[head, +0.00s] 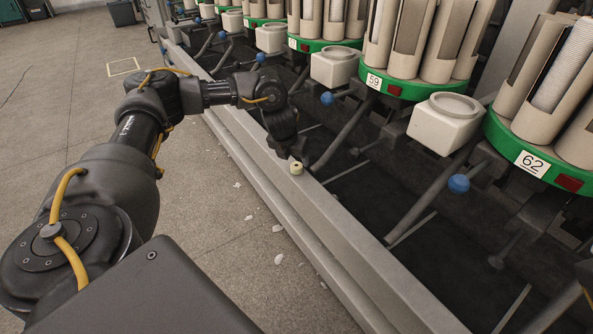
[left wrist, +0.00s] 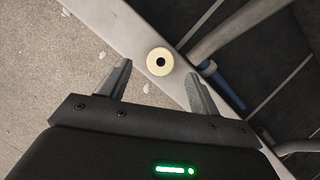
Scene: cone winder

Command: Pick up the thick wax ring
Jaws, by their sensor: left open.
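The thick wax ring (head: 296,168) is a small cream-yellow ring with a dark hole. In the head view it sits on the grey rail (head: 355,248) along the front of the machine. My left gripper (head: 295,157) is pointed down just above and behind it. In the left wrist view the ring (left wrist: 160,61) lies just beyond and between the two fingertips of my open left gripper (left wrist: 158,82). The fingers appear apart from the ring, with nothing held. My right gripper is not in view.
Green spindle stations numbered 59 (head: 385,85) and 62 (head: 533,162) carry tall cones. White boxes (head: 440,124) and levers with blue knobs (head: 458,184) stick out over the dark space behind the rail. Pale scraps (head: 277,228) lie on the open floor left of the rail.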

